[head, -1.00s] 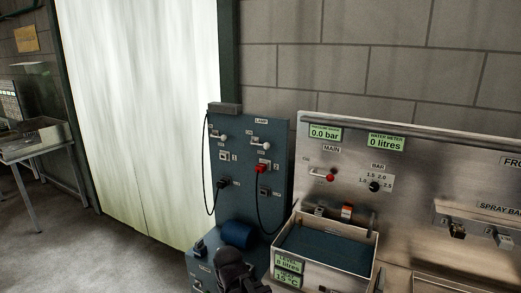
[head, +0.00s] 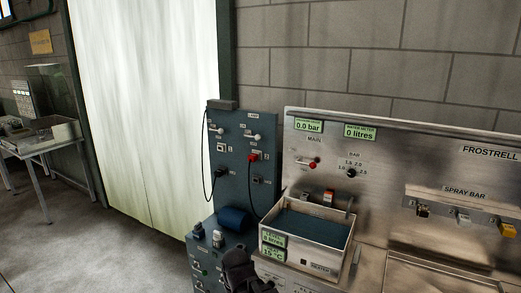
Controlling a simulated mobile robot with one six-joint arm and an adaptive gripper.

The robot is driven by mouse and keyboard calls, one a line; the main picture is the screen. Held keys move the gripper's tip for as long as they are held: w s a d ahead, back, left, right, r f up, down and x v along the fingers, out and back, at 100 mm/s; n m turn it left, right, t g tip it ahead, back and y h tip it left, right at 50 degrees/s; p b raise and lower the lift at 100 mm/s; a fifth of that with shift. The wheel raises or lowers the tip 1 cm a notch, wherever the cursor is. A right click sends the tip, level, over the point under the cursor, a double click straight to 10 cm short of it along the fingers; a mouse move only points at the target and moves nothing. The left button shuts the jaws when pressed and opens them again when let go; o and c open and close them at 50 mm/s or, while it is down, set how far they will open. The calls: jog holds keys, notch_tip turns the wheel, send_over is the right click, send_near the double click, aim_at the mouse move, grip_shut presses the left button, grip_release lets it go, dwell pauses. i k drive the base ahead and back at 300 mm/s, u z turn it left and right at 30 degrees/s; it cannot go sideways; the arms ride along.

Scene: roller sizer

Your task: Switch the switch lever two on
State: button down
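A blue-grey panel (head: 266,122) stands upright left of the steel rig. It carries two switch levers with pale handles, side by side. The left lever (head: 217,129) sits above a socket labelled 1. The right lever (head: 252,136), taken as lever two, sits above a socket labelled 2 with a red plug (head: 252,157) in it. Both handles look roughly sideways; their on or off state is too small to tell. My gripper (head: 240,268) is a dark shape at the bottom edge, below and in front of the panel, apart from the levers. Its fingers are not clear.
A black plug (head: 221,173) and hanging cables are on the panel. A blue cylinder (head: 233,217) lies below. A steel tray of blue water (head: 322,224) stands right, beside a red-knobbed lever (head: 313,163) and spray bar valves (head: 463,217). Open floor (head: 120,245) lies left.

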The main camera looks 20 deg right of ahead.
aim_at(258, 137)
jog(key=z, duration=0.05)
jog(key=k, duration=0.1)
jog(key=z, duration=0.25)
jog(key=i, duration=1.2)
jog(key=u, duration=0.3)
